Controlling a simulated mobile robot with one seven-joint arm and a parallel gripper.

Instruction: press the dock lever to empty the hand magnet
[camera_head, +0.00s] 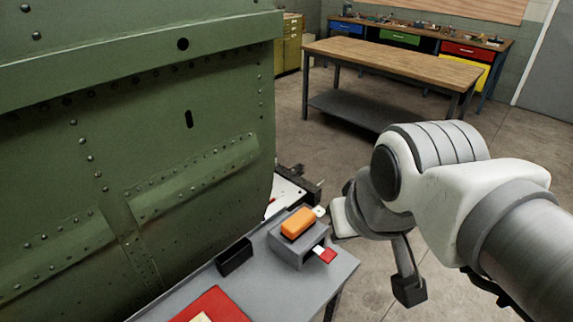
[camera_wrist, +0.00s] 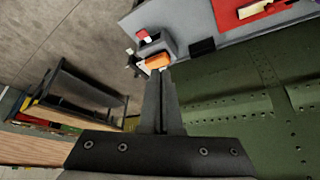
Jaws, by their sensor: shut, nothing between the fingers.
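I cannot tell which is the lever. In the wrist view my gripper (camera_wrist: 157,74) is shut and empty, its fingertips lining up just below the orange magnet (camera_wrist: 157,61). The red tab (camera_wrist: 143,35) is up and left of them. Contact cannot be judged.
A green riveted fuselage panel (camera_head: 180,150) rises left of the bench. A wooden-topped table (camera_head: 390,60) stands behind, with open floor between.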

